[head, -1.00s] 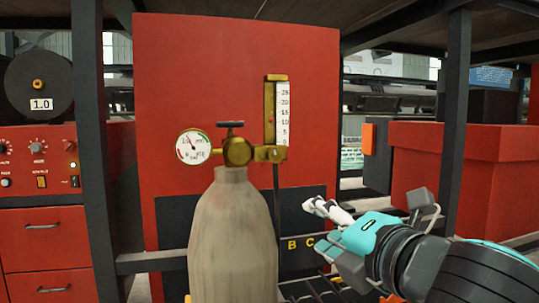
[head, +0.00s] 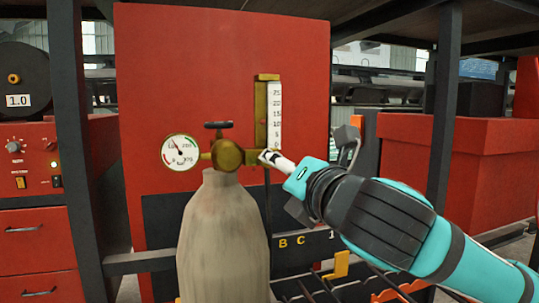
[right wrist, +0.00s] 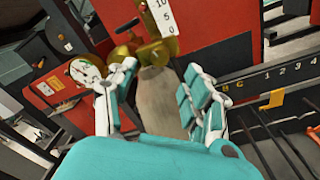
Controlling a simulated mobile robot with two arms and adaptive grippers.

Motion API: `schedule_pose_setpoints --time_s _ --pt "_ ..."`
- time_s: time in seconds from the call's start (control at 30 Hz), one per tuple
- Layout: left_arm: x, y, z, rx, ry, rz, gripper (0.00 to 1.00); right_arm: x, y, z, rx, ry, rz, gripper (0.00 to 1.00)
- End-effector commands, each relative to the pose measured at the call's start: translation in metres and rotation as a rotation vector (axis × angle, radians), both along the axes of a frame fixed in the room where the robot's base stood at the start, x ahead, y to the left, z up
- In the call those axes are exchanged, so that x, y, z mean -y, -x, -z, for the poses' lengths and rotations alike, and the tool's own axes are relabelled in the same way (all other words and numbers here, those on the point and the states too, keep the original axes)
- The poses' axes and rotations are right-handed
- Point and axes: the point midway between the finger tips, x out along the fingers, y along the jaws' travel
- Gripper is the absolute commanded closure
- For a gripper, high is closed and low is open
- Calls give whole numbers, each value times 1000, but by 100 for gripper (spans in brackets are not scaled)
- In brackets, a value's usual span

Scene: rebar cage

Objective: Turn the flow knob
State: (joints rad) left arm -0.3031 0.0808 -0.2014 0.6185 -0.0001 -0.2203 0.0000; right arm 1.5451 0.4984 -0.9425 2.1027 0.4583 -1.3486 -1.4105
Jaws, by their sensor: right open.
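The brass regulator (head: 227,154) sits on top of a beige gas cylinder (head: 222,235), with a round gauge (head: 180,152) on its left and an upright flow scale (head: 275,115) on its right. The flow knob lies at the foot of the scale, mostly hidden behind my fingers in the head view. My right gripper (head: 272,158) reaches in from the right to that spot. In the right wrist view its fingers (right wrist: 160,70) are spread apart, with brass fittings (right wrist: 157,52) just beyond and between them. I cannot tell whether they touch. My left gripper is not in view.
A red panel (head: 170,80) stands behind the cylinder. Dark rack posts (head: 72,130) stand left and right. A dark lettered strip with hooks (head: 340,265) is low on the right. A red control box (head: 30,170) is at the left.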

Motion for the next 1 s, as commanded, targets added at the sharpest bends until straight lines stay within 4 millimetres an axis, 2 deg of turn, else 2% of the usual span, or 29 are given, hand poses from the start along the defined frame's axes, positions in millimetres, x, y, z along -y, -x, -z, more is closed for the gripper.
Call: schedule_pose_setpoints --time_s 0.1,0.3,0.47,0.73,1.0 --pt "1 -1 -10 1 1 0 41 -9 -23 -2 -4 1 0 49" --pt "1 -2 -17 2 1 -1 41 -19 -49 -1 -2 0 1 49" --pt "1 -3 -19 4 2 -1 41 -23 -58 0 -1 0 -1 49" --pt "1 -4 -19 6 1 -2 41 -24 -59 1 1 0 -1 49" --pt "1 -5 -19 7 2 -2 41 -23 -59 0 0 0 0 83"
